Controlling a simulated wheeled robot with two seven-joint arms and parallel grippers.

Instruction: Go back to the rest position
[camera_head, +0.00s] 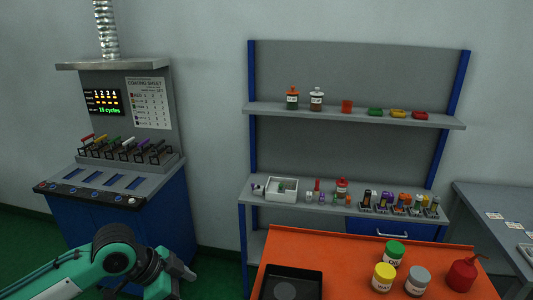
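My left arm comes in at the lower left, with teal links and a dark joint. A grey end part (181,268) that looks like my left gripper shows just past the dark joint, in front of the blue cabinet's lower right side. It is small and partly hidden, so its fingers cannot be told apart. I see nothing held there. My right arm and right gripper are out of view.
An orange table (345,262) carries a black tray (291,283), green, yellow and grey cans and a red oil can (462,274). Behind stands a shelf rack (350,113) with bottles and small dishes. A coating station (120,190) is at left, a grey desk (500,212) at right.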

